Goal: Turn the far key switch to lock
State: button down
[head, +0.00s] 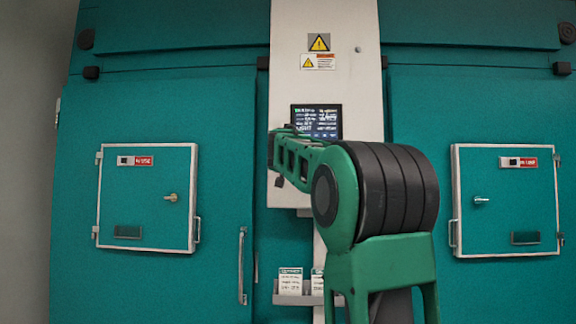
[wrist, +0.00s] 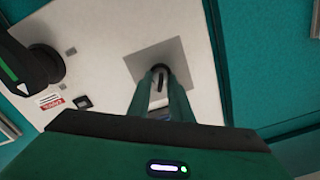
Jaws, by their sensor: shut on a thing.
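In the wrist view, a grey square plate (wrist: 183,58) is set on a white panel. A small dark round switch (wrist: 163,68) sits at the plate's middle. My gripper (wrist: 160,76) reaches up to it, its two green fingers on either side, shut on the dark part between them. The fingers cover much of the switch, and I cannot read which way it is turned. In the head view my arm hides the gripper and this switch.
The white panel also carries a red-and-white label (wrist: 51,102) and a small dark square (wrist: 83,102). Teal doors with framed hatches (head: 147,196) (head: 505,200) flank the white column, which bears a screen (head: 316,120). A card holder (head: 288,299) is below.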

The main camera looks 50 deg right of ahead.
jog(key=shift+r+n, duration=0.15)
jog(key=shift+n, duration=0.15)
jog(key=n, duration=0.5)
jog(key=shift+w+a+r+n, duration=0.1)
jog(key=shift+w+n, duration=0.05)
jog(key=shift+n, duration=0.15)
jog(key=n, duration=0.5)
jog(key=shift+w+a, duration=0.15)
jog(key=shift+n, duration=0.4)
jog(key=c, duration=1.9)
grip_release()
jog(key=shift+c, duration=0.2)
jog(key=shift+a, duration=0.2)
jog(key=v, duration=1)
